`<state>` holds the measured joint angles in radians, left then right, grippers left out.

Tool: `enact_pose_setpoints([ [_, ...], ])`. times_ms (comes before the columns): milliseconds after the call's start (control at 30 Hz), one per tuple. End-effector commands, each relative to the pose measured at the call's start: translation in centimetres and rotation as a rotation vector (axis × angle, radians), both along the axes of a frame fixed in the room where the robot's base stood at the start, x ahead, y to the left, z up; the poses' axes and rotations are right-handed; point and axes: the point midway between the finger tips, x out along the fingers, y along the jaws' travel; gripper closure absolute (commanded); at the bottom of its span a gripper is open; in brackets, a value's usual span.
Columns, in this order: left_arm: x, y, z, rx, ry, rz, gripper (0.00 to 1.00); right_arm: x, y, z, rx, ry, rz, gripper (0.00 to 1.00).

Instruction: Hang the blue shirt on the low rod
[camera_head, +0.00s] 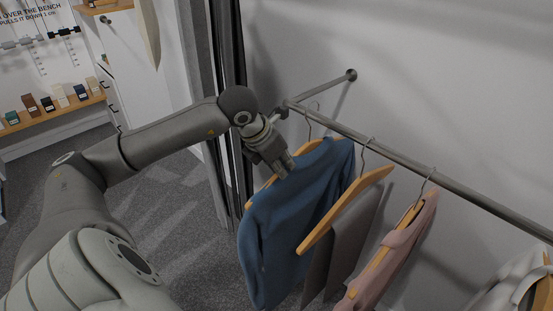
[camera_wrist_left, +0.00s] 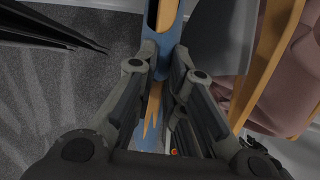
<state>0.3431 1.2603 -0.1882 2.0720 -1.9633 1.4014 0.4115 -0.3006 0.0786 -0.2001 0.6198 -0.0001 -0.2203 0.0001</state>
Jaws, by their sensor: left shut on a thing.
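The blue shirt (camera_head: 295,222) is on a wooden hanger (camera_head: 249,204) beneath the left end of the low rod (camera_head: 425,174). Its thin metal hook (camera_head: 308,122) reaches up to the rod; I cannot tell whether the rod bears it. My left gripper (camera_head: 288,168) is at the shirt's upper edge, below the rod, and shut on it. In the left wrist view the blue cloth (camera_wrist_left: 163,38) and wooden hanger (camera_wrist_left: 153,112) show between and beyond the fingers (camera_wrist_left: 160,62). The exact grip is partly hidden. My right gripper is out of view.
A wooden hanger with grey trousers (camera_head: 355,240), a pink garment (camera_head: 393,258) and a pale garment (camera_head: 510,285) hang to the right, close by. A wall bracket (camera_head: 351,75) holds the rod. A dark curtain (camera_head: 232,150) is left of the gripper. Grey carpet (camera_head: 195,255) is clear.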

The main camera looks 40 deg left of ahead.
Motion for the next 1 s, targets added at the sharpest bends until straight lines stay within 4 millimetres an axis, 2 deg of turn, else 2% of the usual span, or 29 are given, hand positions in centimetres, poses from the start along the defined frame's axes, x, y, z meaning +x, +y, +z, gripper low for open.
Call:
enact_pose_setpoints([
  [233,1.7,-0.2,-0.6,-0.002,-0.007,-0.001,1.00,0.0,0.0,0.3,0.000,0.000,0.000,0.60],
  [300,1.7,-0.1,-1.5,0.000,-0.006,0.000,1.00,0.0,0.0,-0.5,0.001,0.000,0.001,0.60],
  [533,2.0,-0.2,-2.7,0.000,-0.005,-0.001,1.00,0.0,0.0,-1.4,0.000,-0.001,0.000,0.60],
  [1000,2.2,-0.2,-3.1,0.001,-0.005,0.000,1.00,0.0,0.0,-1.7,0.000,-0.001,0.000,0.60],
])
